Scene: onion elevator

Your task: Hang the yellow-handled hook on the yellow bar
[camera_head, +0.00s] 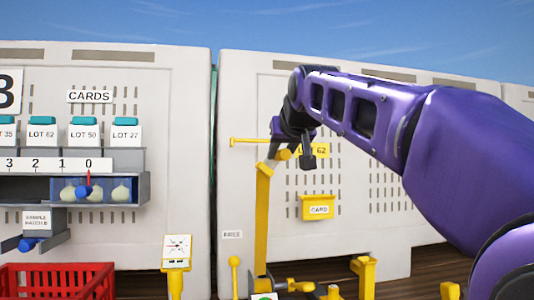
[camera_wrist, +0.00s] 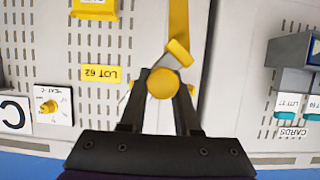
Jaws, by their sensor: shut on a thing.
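My gripper (camera_head: 284,148) is raised in front of the right-hand panel, above a yellow post. In the wrist view my gripper (camera_wrist: 163,76) is shut on the yellow handle (camera_wrist: 160,84), whose round end shows between the two fingers. The handle also shows as a short yellow piece in the head view (camera_head: 283,155). The hook's metal part is mostly hidden; I cannot tell whether it touches anything. A thin yellow bar (camera_head: 252,141) runs level to the left from behind my gripper and ends in a small knob. The yellow post (camera_head: 262,220) stands just below, with a slanted top.
A yellow card box (camera_head: 318,207) and a yellow LOT 62 label (camera_wrist: 101,73) are on the panel. Yellow stands, including a knobbed one (camera_head: 235,275), are low in front. A red basket (camera_head: 60,282) and a shelf unit (camera_head: 140,190) are at left.

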